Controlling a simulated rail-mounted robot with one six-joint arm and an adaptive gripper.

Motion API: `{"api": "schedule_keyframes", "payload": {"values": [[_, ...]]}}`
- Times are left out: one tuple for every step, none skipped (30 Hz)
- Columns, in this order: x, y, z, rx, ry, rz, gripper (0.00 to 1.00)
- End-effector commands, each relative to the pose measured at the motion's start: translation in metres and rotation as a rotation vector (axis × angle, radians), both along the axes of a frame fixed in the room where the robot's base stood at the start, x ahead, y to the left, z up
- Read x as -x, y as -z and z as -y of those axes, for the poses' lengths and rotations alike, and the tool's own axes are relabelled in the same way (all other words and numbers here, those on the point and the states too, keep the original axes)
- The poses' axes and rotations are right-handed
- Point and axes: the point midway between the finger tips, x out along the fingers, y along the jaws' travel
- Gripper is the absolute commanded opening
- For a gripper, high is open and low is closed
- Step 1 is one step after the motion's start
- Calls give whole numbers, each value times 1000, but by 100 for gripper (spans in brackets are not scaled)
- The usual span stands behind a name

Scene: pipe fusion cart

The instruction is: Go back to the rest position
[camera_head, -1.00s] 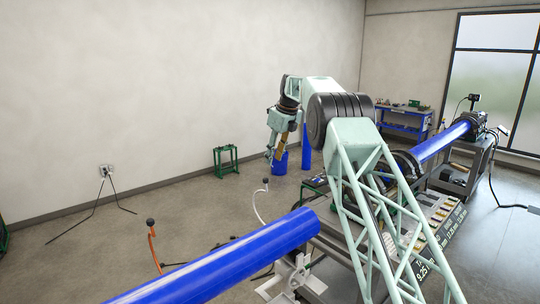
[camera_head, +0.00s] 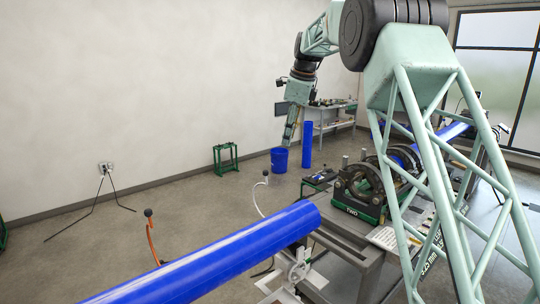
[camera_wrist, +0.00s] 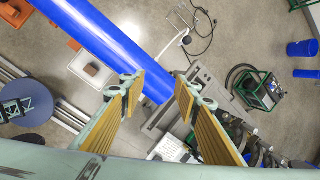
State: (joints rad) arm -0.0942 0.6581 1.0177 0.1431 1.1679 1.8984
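My gripper (camera_head: 289,138) hangs from my raised arm, pointing down, in the middle of the head view. In the wrist view its two yellow-padded fingers (camera_wrist: 158,84) stand apart with nothing between them. The large blue pipe (camera_head: 225,258) lies in the foreground of the head view. The same or a similar blue pipe (camera_wrist: 105,38) shows beyond and below the fingertips in the wrist view, with no contact visible. The pipe fusion machine (camera_head: 362,190) with its round clamps stands on the cart, partly hidden behind my arm.
A blue bucket (camera_head: 279,160), an upright blue pipe (camera_head: 307,145) and a green stand (camera_head: 225,158) are on the floor behind. A workbench (camera_head: 332,112) is at the back. The floor at left is mostly clear.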

Motion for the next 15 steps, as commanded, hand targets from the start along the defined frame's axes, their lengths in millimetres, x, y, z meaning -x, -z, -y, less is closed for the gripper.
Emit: {"api": "schedule_keyframes", "payload": {"values": [[9,-3,3,8,-18,4,30],[13,-5,4,13,-32,9,30],[19,-7,7,20,-49,11,30],[24,-10,8,25,-63,15,30],[29,-12,10,31,-75,18,30],[35,-14,12,39,-93,20,30],[40,-16,13,44,-108,23,30],[45,-17,15,49,-121,25,30],[52,-19,17,57,-139,29,30],[57,-21,18,62,-151,32,30],[62,-22,20,68,-165,34,30],[69,-24,22,74,-182,37,30],[74,-26,23,81,-196,40,30],[79,-27,25,86,-208,43,30],[86,-29,27,93,-227,46,30]]}}
